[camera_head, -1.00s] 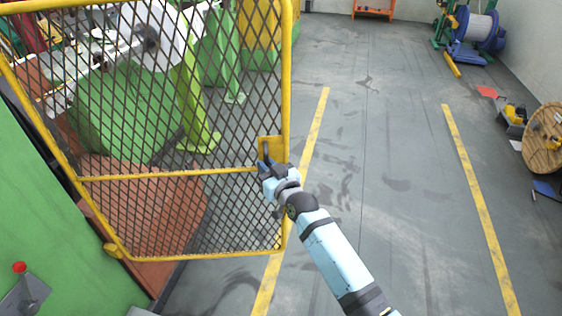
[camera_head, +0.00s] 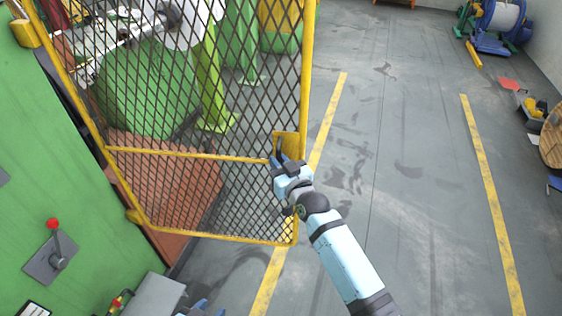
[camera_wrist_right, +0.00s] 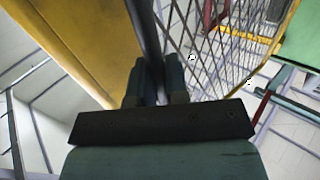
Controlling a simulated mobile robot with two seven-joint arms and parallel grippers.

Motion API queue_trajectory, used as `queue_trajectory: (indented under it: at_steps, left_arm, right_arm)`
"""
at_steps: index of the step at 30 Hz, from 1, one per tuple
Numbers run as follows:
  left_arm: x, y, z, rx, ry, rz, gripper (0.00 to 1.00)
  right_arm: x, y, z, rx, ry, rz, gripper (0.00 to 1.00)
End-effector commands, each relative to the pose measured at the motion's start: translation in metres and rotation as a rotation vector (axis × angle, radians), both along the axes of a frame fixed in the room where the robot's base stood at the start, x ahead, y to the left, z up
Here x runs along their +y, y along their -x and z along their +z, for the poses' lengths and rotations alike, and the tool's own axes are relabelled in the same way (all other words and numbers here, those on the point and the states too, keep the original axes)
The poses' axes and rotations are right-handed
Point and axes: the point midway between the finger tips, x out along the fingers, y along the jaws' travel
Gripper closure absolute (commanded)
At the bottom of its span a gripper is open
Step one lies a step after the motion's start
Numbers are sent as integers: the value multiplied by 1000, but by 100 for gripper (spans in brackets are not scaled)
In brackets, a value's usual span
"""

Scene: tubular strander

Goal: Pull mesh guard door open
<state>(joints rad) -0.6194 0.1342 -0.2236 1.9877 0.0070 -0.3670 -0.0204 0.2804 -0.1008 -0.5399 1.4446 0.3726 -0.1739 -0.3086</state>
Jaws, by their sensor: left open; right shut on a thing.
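The mesh guard door (camera_head: 205,156) is a yellow frame with dark diamond mesh, in the left half of the head view. It stands at an angle to the green cabinet on its left. A yellow plate (camera_head: 287,142) with a dark handle is on the door's right edge. My right gripper (camera_head: 279,160) is shut on the handle. In the right wrist view, the dark handle bar (camera_wrist_right: 146,30) runs between the fingers, with the yellow plate (camera_wrist_right: 75,35) to the left. My left gripper (camera_head: 203,307) is open at the bottom edge, mostly cut off, apart from the door.
The green cabinet (camera_head: 60,170) carries a red-knobbed lever (camera_head: 55,240). A grey box (camera_head: 155,297) stands at the bottom. Green machinery (camera_head: 150,90) is behind the mesh.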

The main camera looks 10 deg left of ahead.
Motion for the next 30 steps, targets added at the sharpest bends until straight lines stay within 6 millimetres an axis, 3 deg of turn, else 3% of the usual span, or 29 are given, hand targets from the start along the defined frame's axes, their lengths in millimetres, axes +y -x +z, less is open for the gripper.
queue_trajectory:
  at_steps: [5,6,8,9,20,30]
  left_arm:
    - [0,0,0,0,0,0,57]
    - [0,0,0,0,1,1,57]
    - [0,0,0,0,1,1,57]
    - [0,0,0,0,1,1,57]
    - [0,0,-2,1,1,1,57]
    - [-2,1,-13,5,3,-3,57]
  right_arm:
    - [2,1,2,-1,-3,2,100]
    - [2,1,2,-1,-3,2,76]
    - [2,1,2,-1,-3,2,62]
    - [2,0,2,-1,-3,2,61]
    - [-4,7,-1,0,-1,0,61]
    - [-44,65,-2,0,-1,1,61]
